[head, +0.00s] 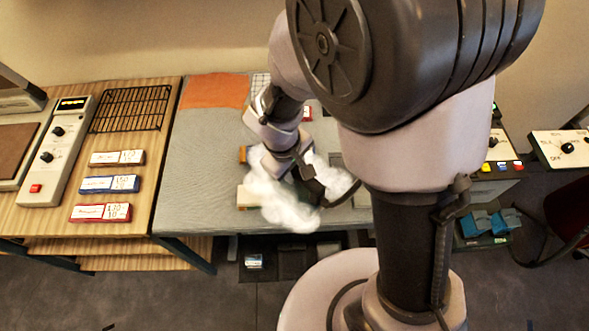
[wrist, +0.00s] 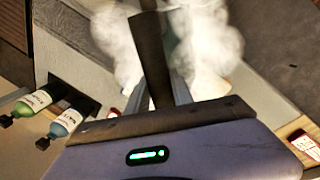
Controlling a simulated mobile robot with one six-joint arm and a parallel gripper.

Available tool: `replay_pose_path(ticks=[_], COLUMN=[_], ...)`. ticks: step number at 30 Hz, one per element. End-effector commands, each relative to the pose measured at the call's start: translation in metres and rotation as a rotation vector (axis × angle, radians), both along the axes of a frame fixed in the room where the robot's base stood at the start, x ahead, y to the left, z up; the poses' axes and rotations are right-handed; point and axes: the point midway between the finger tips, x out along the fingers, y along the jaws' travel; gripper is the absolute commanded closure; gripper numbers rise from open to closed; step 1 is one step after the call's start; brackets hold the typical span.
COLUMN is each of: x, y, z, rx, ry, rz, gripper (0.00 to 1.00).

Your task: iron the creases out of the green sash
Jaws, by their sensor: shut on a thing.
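My gripper (head: 303,172) is low over the grey-topped table, in a cloud of white steam. In the wrist view it is shut on a black handle (wrist: 152,55), which I take to be the iron's. The iron's body and soleplate are hidden by steam and by my wrist, so I cannot tell whether it touches cloth. Steam (wrist: 205,45) billows on both sides of the handle. I cannot make out the green sash in either view; steam and my arm cover part of the table.
An orange cloth (head: 214,91) lies at the table's back left. A wooden side table holds a black wire rack (head: 132,108), a control panel (head: 57,150) and labelled blocks (head: 110,184). Two bottles (wrist: 64,123) show in the wrist view. A switch panel (head: 495,150) stands right.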

Motion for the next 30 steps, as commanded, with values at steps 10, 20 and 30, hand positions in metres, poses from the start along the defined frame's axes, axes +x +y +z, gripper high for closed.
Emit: replay_pose_path(ticks=[10,20,30], x=[0.004,0.007,0.009], y=[0.002,0.003,0.004], z=[0.019,0.033,0.049], rx=[0.002,0.001,0.002], ry=[-0.003,-0.003,-0.003], rz=[-0.003,-0.005,-0.008], gripper=[1.0,1.0,1.0])
